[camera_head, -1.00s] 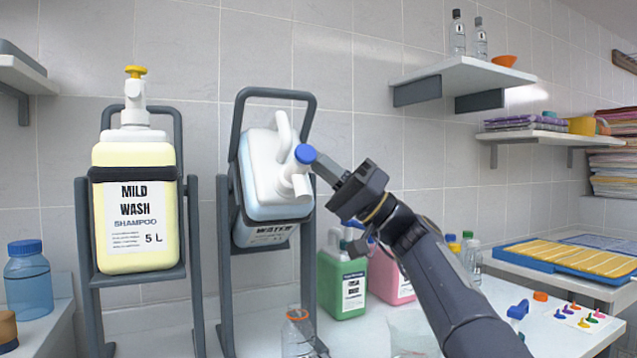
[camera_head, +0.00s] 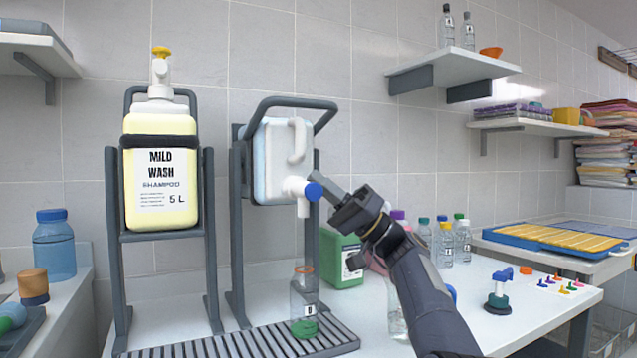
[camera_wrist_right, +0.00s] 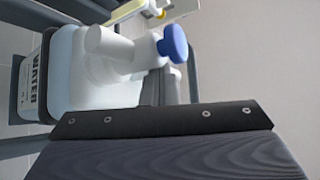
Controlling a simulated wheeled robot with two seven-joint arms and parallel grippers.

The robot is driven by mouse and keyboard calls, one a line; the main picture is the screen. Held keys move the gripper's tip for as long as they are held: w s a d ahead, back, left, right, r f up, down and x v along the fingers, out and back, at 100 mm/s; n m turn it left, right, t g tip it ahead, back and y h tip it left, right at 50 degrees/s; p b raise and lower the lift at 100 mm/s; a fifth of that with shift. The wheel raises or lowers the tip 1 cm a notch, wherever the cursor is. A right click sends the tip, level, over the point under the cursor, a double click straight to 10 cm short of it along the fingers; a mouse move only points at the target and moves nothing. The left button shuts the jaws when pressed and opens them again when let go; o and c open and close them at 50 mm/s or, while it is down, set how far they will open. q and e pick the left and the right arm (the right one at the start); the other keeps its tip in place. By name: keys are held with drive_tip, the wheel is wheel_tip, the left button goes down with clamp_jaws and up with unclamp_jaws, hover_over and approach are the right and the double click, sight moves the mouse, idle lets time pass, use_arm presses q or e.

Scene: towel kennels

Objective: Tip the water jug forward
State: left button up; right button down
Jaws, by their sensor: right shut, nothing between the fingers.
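In the right wrist view the jug's "WATER" label, white spout and blue cap (camera_wrist_right: 173,44) show just beyond my gripper. A clear bottle with an orange rim (camera_head: 304,295) stands below the spout on a grated tray. My left gripper is not in view.
A yellow shampoo jug (camera_head: 160,165) stands upright in its own frame on the left. A green jug (camera_head: 343,262) and several small bottles stand behind my right arm. A slatted drip tray (camera_head: 240,343) lies at the front. Wall shelves hang above right.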

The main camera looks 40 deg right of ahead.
drive_tip(key=shift+w+f, duration=0.2)
drive_tip(key=shift+f, duration=0.35)
drive_tip(key=s+d+p, duration=0.4)
drive_tip(key=s+d, duration=0.5)
drive_tip(key=shift+s+d+p, duration=0.15)
drive_tip(key=shift+s+p, duration=0.05)
drive_tip(key=shift+p, duration=0.1)
drive_tip(key=shift+r, duration=0.1)
